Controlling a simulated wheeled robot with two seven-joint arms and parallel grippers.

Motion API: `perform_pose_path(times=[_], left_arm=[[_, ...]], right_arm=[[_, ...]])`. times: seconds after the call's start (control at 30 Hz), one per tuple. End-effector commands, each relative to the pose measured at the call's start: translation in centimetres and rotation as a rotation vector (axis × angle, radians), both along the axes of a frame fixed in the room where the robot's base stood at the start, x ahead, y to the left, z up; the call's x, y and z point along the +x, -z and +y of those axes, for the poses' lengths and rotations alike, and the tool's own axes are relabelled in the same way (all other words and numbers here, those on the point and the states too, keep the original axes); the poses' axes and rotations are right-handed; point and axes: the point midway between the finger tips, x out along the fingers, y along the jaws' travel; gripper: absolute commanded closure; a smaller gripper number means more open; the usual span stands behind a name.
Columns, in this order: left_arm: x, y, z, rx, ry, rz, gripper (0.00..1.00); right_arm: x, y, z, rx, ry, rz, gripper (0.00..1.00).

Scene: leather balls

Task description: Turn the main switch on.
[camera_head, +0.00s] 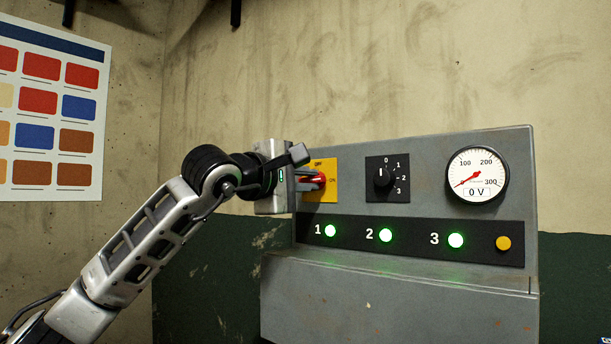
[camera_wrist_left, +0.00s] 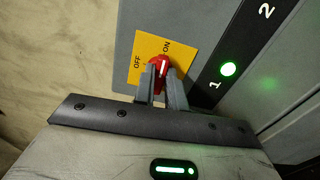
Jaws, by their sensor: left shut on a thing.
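The main switch is a red knob (camera_head: 319,180) on a yellow plate (camera_head: 325,192) at the left of the grey panel. The plate carries OFF at its top and ON at its right in the head view. My left gripper (camera_head: 310,179) is shut on the knob, its fingers partly hiding it. In the left wrist view, the red knob (camera_wrist_left: 157,62) shows between the two fingers (camera_wrist_left: 161,85) on the yellow plate (camera_wrist_left: 150,45). Its white mark appears to point toward ON. My right gripper is not in view.
The grey panel (camera_head: 440,143) also holds a black rotary selector (camera_head: 383,178) pointing near 0, and a round voltmeter (camera_head: 477,174) labelled 0 V. A colour chart (camera_head: 45,110) hangs on the left wall.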

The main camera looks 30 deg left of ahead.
Motion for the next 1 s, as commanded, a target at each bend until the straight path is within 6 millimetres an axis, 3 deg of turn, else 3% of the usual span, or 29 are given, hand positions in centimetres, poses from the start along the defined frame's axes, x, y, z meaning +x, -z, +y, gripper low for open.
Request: perform_pose_path(times=[0.73,0.77,0.83,1.0], left_arm=[[-0.01,0.12,-0.13,0.089,0.003,-0.006,1.00],[-0.01,0.12,-0.13,0.089,0.003,-0.006,0.82],[0.00,0.12,-0.12,0.088,0.003,-0.006,0.65],[0.00,0.10,-0.08,0.087,0.002,-0.006,0.65]], right_arm=[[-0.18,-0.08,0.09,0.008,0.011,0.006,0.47],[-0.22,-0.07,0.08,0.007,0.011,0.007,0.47],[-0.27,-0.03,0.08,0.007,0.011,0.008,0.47],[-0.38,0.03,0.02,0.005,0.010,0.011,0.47]])
